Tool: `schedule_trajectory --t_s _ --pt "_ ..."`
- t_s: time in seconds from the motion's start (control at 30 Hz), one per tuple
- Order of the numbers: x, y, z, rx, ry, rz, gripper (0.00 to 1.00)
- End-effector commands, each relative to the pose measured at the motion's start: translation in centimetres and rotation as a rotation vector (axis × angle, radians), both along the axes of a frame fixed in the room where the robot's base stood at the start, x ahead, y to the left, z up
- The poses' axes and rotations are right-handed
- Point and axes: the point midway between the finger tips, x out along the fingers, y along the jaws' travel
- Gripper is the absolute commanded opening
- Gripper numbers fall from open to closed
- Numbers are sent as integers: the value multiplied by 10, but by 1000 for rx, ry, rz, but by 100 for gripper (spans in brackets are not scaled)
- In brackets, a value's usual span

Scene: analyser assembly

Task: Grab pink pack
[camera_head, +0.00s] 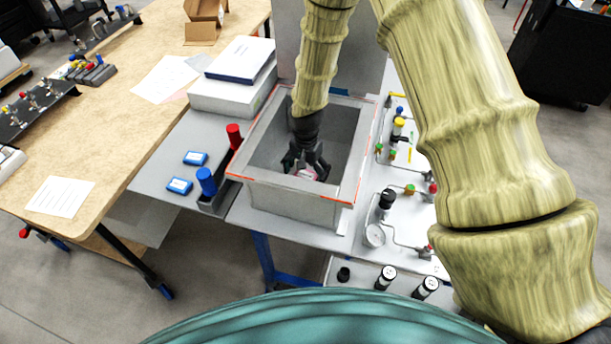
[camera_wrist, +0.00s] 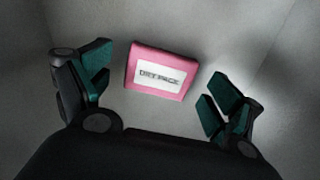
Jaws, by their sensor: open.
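The pink pack (camera_wrist: 162,71) lies on the floor of a grey bin, a flat pink block with a white label reading "DRY PACK". In the head view only a small bit of the pack (camera_head: 305,174) shows between my fingers. My gripper (camera_head: 308,172) is down inside the grey bin (camera_head: 272,193), pointing downward. In the wrist view my gripper (camera_wrist: 158,92) is open, its green-padded fingers spread on the left and right of the pack. Neither finger touches the pack in that view. How high the fingertips are above the bin floor I cannot tell.
The bin walls stand close around my gripper. Left of the bin are a red cylinder (camera_head: 235,136), a blue cylinder (camera_head: 206,181) and blue-white boxes (camera_head: 180,186). A panel with gauges and valves (camera_head: 400,214) is on the right. White boxes (camera_head: 236,84) stand behind left.

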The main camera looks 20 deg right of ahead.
Motion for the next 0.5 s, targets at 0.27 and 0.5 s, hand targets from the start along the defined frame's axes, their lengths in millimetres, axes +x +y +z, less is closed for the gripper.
schedule_trajectory --t_s 0.27,0.5 --pt "0 0 0 0 0 0 56" --pt "0 0 0 0 0 -1 43"
